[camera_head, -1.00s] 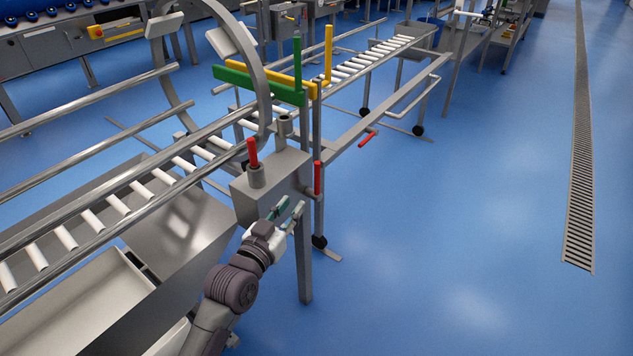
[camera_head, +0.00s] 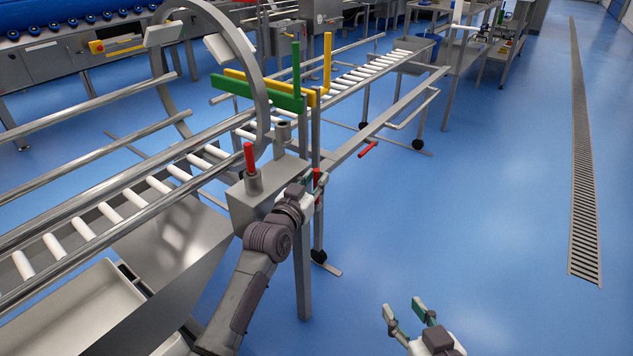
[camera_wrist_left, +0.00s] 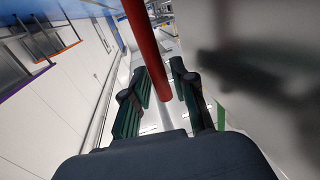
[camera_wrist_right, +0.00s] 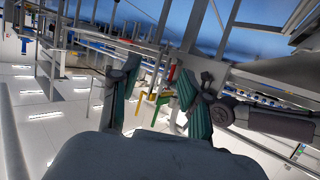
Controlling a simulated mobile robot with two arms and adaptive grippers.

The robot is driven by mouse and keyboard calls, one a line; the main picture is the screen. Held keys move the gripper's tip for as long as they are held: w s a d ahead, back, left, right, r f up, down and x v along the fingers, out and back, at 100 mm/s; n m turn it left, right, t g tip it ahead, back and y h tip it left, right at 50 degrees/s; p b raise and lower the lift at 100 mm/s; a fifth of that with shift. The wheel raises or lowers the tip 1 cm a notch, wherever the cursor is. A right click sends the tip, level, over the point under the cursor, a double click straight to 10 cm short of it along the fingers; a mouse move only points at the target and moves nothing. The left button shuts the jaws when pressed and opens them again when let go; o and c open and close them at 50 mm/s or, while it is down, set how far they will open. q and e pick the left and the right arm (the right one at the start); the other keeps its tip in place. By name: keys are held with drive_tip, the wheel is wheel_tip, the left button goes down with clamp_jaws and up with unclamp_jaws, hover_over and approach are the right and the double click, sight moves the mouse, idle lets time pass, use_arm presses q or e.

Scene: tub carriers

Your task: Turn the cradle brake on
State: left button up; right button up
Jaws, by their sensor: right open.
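A red side handle (camera_head: 317,177) hangs at the right side of the grey box (camera_head: 245,203) beside the roller cradle's ring (camera_head: 262,80). My left gripper (camera_head: 318,187) is at this handle. In the left wrist view, the red bar (camera_wrist_left: 146,40) passes between my left fingers (camera_wrist_left: 164,88). They stand fairly close together around it; I cannot tell whether they touch it. A second red handle (camera_head: 249,157) stands upright on top of the box. My right gripper (camera_head: 410,308) is open and empty over the floor, apart from the cradle; its fingers also show in the right wrist view (camera_wrist_right: 157,95).
A third red handle (camera_head: 368,149) sits on the side rail of the roller conveyor (camera_head: 413,92) behind. A bin (camera_head: 85,310) lies at lower left.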

use_arm(q)
drive_tip(key=shift+w+d, duration=0.2)
drive_tip(key=shift+w, duration=0.25)
use_arm(e)
drive_tip(key=shift+w+a+r+t, duration=0.15)
drive_tip(key=shift+w+r+t, duration=0.1)
drive_tip(key=shift+r+t, duration=0.3)
use_arm(q)
clamp_jaws()
use_arm(e)
drive_tip(key=shift+r, duration=0.1)
